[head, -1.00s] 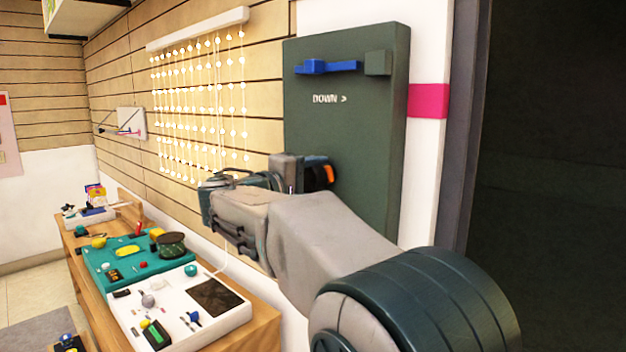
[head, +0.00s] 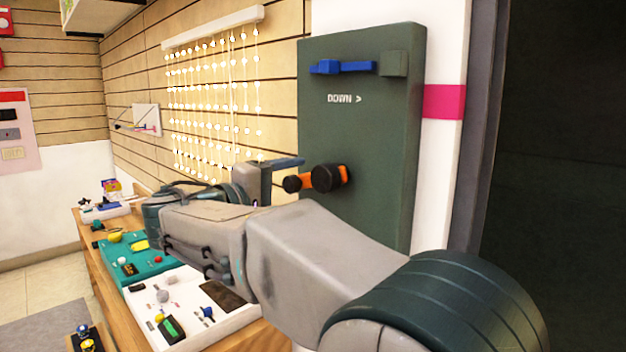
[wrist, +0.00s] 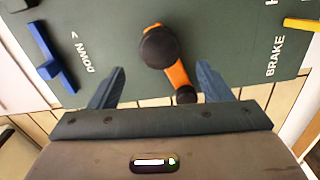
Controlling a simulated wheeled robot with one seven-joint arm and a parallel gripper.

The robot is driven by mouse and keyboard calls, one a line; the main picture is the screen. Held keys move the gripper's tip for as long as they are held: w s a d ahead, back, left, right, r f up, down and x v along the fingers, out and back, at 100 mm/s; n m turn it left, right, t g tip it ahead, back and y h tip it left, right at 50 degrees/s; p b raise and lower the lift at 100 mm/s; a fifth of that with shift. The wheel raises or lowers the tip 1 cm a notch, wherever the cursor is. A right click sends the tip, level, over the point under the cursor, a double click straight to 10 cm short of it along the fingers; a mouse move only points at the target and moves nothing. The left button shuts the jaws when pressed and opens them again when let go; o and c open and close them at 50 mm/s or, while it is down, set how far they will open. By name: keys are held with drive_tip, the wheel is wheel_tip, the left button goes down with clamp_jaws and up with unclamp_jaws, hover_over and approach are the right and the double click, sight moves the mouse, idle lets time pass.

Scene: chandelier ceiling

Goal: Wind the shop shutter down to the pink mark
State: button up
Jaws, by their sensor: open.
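A dark green winding panel (head: 390,150) with the words "DOWN >" hangs on the wall. Its crank (head: 341,176) has an orange arm, a black round hub and a black knob (head: 292,184). In the wrist view the crank's orange arm (wrist: 178,75) slants from the hub to the knob (wrist: 186,95). My gripper (wrist: 161,70) is open, its two fingers apart on either side of the crank's knob end, no visible grip. In the head view my gripper (head: 283,178) is just left of the crank. The pink mark (head: 443,101) is on the white post right of the panel.
A blue lever (head: 342,67) sits high on the panel. The wrist view shows a yellow piece (wrist: 302,24) near "BRAKE". A wooden bench (head: 110,300) with trays stands left, below my arm. A dark surface (head: 560,150) fills the right.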

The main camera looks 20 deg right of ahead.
drive_tip(key=v, duration=0.3)
drive_tip(key=shift+s+a, duration=0.15)
drive_tip(key=shift+a, duration=0.15)
drive_tip(key=shift+f, duration=0.1)
